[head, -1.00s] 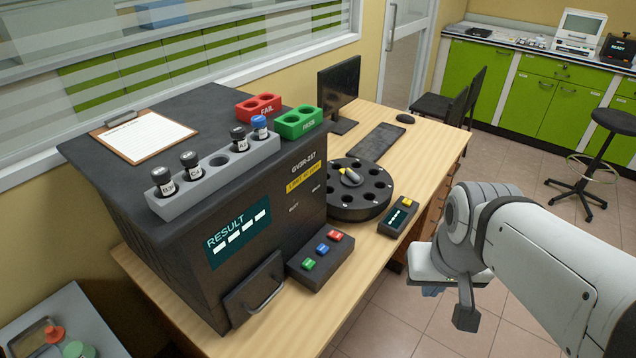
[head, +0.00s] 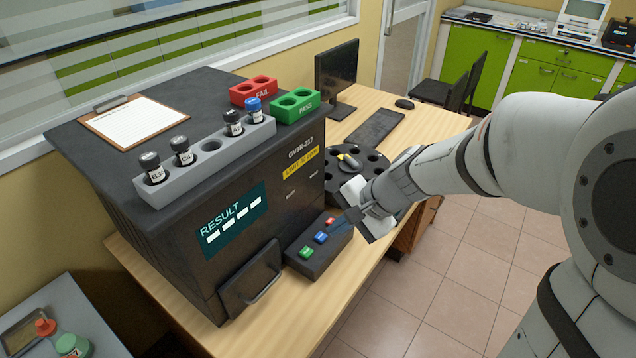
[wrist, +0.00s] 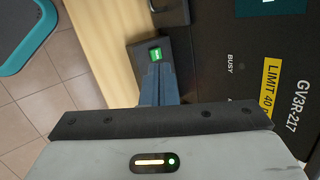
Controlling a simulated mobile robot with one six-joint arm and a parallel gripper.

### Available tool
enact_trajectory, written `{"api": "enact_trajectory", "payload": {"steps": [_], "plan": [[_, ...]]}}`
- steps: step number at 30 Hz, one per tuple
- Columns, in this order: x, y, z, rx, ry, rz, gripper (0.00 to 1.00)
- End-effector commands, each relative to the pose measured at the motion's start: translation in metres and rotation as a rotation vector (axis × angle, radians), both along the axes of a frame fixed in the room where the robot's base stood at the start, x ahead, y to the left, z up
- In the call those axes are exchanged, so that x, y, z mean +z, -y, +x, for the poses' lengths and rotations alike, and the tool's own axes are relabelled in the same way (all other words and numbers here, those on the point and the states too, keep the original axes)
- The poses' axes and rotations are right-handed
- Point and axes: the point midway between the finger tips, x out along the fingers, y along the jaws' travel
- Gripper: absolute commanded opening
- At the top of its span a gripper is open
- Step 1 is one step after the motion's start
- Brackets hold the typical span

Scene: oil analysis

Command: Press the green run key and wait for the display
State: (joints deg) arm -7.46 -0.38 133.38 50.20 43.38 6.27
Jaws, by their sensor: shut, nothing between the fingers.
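The green key (head: 307,252) sits at the near end of a dark key box (head: 305,268), with a blue key (head: 320,237) and a red key (head: 330,221) behind it. My gripper (head: 341,224) is shut and empty, close over the box near the red and blue keys. In the wrist view the green key (wrist: 156,54) shows just beyond the shut fingertips (wrist: 158,68); the fingers hide the other keys. I cannot tell whether they touch the box. The display (head: 236,222) on the dark analyser (head: 205,280) reads RESULT with dashes.
A grey rack (head: 204,172) with several vials stands on the analyser, near the red FAIL holder (head: 253,92) and green PASS holder (head: 296,106). A black carousel (head: 377,166) is behind my gripper. A handled door (head: 250,285) juts out left of the key box.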

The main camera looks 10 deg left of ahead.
Motion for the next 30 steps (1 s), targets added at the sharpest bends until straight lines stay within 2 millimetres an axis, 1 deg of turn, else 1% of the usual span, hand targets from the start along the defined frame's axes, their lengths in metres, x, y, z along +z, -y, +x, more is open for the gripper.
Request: {"api": "enact_trajectory", "payload": {"steps": [1, 3, 6, 10, 14, 24, 30], "plan": [[-0.015, -0.016, 0.014, -0.064, -0.047, 0.055, 0.0], [-0.027, -0.034, 0.032, -0.16, -0.102, 0.125, 0.0], [-0.042, -0.051, 0.052, -0.273, -0.163, 0.196, 0.0], [-0.054, -0.064, 0.067, -0.363, -0.211, 0.246, 0.0], [-0.058, -0.067, 0.072, -0.394, -0.226, 0.263, 0.0], [-0.058, -0.067, 0.071, -0.394, -0.226, 0.263, 0.0], [-0.069, -0.068, 0.071, -0.393, -0.226, 0.264, 0.0]]}}
